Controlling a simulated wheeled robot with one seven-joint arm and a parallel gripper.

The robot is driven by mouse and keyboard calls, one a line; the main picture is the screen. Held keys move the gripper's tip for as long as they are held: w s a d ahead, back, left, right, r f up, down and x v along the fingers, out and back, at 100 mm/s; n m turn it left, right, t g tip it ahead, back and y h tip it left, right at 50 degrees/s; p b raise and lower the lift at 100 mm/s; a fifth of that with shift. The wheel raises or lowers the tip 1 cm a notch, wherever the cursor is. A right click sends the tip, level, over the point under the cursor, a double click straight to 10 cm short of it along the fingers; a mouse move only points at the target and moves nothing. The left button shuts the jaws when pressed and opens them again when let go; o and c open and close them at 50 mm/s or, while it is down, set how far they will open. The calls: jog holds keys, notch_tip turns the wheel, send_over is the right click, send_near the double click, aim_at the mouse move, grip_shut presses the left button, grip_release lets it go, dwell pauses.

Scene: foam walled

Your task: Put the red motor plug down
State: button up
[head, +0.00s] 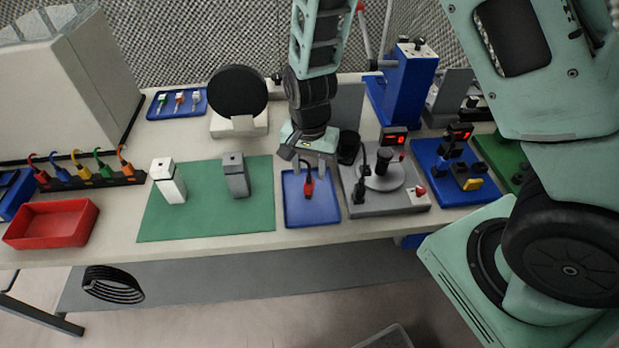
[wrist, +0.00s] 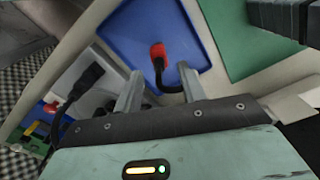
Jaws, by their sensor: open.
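In the wrist view my gripper (wrist: 160,85) is open, and the plug's red head lies beyond the fingertips, not clamped. I cannot tell exactly how far the fingertips are above the tray.
A green mat (head: 205,219) with a white block (head: 169,183) and a grey block (head: 236,177) lies left of the tray. A grey fixture (head: 400,203) with a round disc and black plug stands close on the right. A red bin (head: 52,224) is far left.

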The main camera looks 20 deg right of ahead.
aim_at(309, 175)
notch_tip(309, 175, up, 7)
jog(key=shift+f+b, duration=0.1)
jog(key=shift+b, duration=0.2)
jog(key=s+a+r+n, duration=0.3)
jog(key=s+r+n, duration=0.2)
jog(key=s+n, duration=0.3)
jog(key=s+a+r+n, duration=0.3)
jog(key=s+r+n, duration=0.2)
jog(key=s, duration=0.7)
jog(key=n, duration=0.2)
jog(key=shift+s+a+r+n+y, duration=0.15)
jog(key=shift+s+a+n+y, duration=0.15)
jog(key=shift+s+a+n, duration=0.1)
